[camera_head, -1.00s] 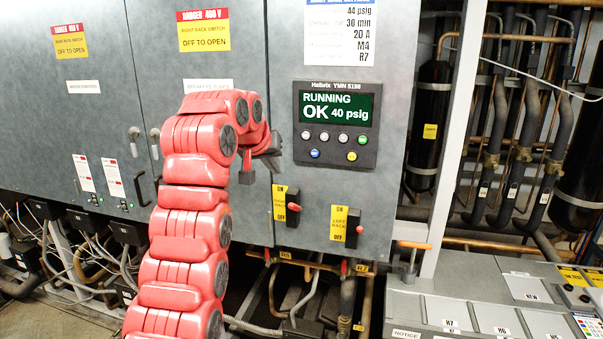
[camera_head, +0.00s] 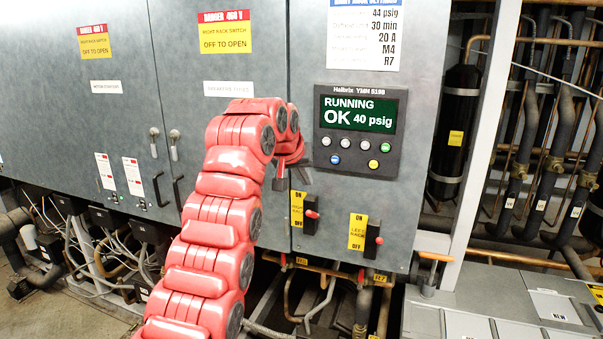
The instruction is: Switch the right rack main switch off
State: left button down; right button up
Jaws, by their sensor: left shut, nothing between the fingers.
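The right rack main switch (camera_head: 311,221) is a black switch with a red lever on the grey cabinet door, beside a yellow ON/OFF label (camera_head: 297,209). The lever juts out from the panel; its exact setting is hard to tell. The similar left rack switch (camera_head: 373,239) sits to its right, beside its own yellow label (camera_head: 357,232). My left gripper (camera_head: 292,180) is shut and empty, at the end of my red arm, just above and slightly left of the right rack switch in the picture. No contact with the lever shows. My right gripper is out of view.
A controller display (camera_head: 358,122) above the switches reads RUNNING OK 40 psig. Door handles (camera_head: 166,191) lie to the left. An orange-handled valve (camera_head: 435,257) stands at the cabinet's right edge. Pipes run below, and a grey console (camera_head: 500,300) is at the lower right.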

aim_at(314, 215)
pick_arm(q)
jog(key=f, duration=0.1)
jog(key=w+f, duration=0.1)
jog(key=f, duration=0.1)
jog(key=d+f+b, duration=0.1)
jog(key=shift+w+f, duration=0.3)
jog(key=shift+f, duration=0.1)
jog(key=shift+s+d+f+p, duration=0.1)
jog(key=shift+s+f+p, duration=0.1)
jog(key=shift+p, duration=0.15)
jog(key=shift+s+f, duration=0.5)
jog(key=shift+f, duration=0.05)
